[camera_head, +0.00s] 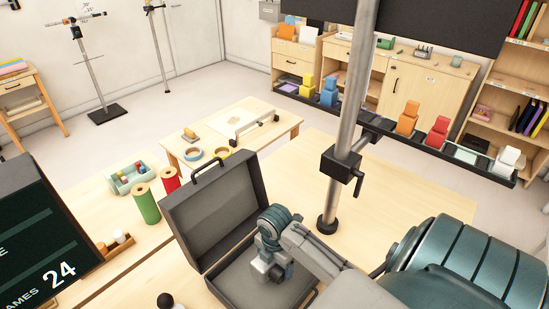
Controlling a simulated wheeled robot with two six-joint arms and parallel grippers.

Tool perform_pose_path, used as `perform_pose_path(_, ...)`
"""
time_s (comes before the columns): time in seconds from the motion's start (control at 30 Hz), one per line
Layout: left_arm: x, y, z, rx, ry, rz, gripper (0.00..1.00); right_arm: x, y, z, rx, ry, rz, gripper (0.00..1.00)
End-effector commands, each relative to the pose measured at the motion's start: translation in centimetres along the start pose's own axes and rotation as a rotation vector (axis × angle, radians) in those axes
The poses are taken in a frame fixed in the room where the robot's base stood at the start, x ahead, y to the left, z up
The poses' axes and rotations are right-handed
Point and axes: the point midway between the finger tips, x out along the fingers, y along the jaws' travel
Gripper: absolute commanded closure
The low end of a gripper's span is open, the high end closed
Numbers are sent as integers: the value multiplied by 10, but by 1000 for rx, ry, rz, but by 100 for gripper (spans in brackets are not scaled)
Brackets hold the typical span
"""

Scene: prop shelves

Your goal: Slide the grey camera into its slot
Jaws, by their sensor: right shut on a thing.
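An open dark grey case (212,208) lies on the wooden table, with its lid raised toward the back left and a handle on top. My right gripper (272,270) points down into the lower half of the case, its arm coming in from the lower right. It is shut on a small grey thing, taken to be the grey camera, which I can hardly tell apart from the grey fingers. The slot is hidden under the gripper and wrist, so I cannot tell whether the camera touches the case floor. My left gripper is not in view.
A metal pole with a clamp (342,165) stands on the table behind the case. Green (146,203) and red (171,180) rolls stand to its left. A dark display board (45,240) fills the lower left. The table right of the pole is clear.

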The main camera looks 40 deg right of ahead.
Motion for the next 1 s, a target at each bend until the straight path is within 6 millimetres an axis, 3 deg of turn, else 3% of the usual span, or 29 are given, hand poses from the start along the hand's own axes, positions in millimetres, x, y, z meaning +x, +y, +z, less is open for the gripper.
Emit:
perform_pose_path(0.1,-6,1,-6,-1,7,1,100,11,0,0,2,1,-2,59)
perform_pose_path(0.3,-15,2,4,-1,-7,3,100,35,0,0,1,0,-1,59)
perform_pose_path(0.73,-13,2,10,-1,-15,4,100,43,0,0,0,-1,1,59)
perform_pose_path(0.77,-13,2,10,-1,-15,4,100,43,0,0,0,-1,-1,12)
perform_pose_path(0.8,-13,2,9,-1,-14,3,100,43,0,0,0,-1,-1,4)
perform_pose_path(0.83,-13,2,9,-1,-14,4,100,43,0,0,0,-1,-1,0)
perform_pose_path(1.0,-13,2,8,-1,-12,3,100,42,0,0,0,-1,-1,0)
